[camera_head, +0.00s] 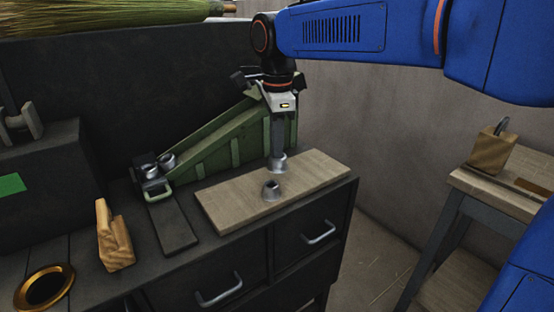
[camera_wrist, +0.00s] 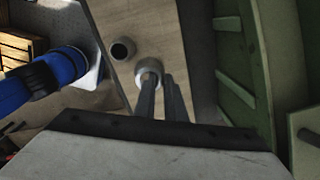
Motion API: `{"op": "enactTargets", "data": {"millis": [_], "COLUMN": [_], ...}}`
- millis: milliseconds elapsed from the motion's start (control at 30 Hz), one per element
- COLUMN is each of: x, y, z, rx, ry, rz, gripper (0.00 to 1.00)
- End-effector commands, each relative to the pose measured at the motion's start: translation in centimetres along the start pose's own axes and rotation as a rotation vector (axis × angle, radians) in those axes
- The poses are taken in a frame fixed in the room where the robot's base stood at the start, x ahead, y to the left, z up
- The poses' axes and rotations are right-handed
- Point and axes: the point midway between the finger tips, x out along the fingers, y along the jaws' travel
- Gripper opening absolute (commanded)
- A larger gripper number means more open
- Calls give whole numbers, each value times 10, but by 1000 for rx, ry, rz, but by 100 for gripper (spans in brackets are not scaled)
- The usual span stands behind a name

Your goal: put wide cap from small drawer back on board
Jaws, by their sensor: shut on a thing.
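My gripper (camera_head: 276,150) points straight down and is shut on a grey metal cap (camera_head: 278,164). In the wrist view the fingers (camera_wrist: 160,88) grip this cap (camera_wrist: 149,69). The cap is at the far part of the wooden board (camera_head: 225,205); I cannot tell whether it touches the board. A second grey cap (camera_head: 271,191) stands on the board, nearer the front, and also shows in the wrist view (camera_wrist: 122,50). The drawers below, with handles (camera_head: 320,233) and (camera_head: 218,291), look closed.
A green ramp-like fixture (camera_head: 215,145) stands behind the board, with metal fittings (camera_head: 158,165) at its left end. A wooden block (camera_head: 114,238) and a brass ring (camera_head: 62,282) are at the left. A broom (camera_head: 110,15) lies above. A side table (camera_head: 500,190) stands at right.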

Motion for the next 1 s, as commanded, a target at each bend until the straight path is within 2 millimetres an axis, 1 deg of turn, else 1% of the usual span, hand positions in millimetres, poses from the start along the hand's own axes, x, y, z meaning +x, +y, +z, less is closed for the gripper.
{"op": "enactTargets", "data": {"millis": [200, 300, 667, 700, 733, 767, 1000], "x": [28, 36, 39, 39, 39, 39, 39], "y": [2, 2, 2, 2, 2, 2, 2], "z": [0, 0, 0, 0, 0, 0, 0], "rx": [0, 0, 0, 0, 0, 0, 0], "ry": [1, 0, 0, 0, 0, 0, 0], "rz": [2, 1, 0, 0, 0, 0, 0], "gripper": [0, 0, 0, 20, 27, 29, 29]}}
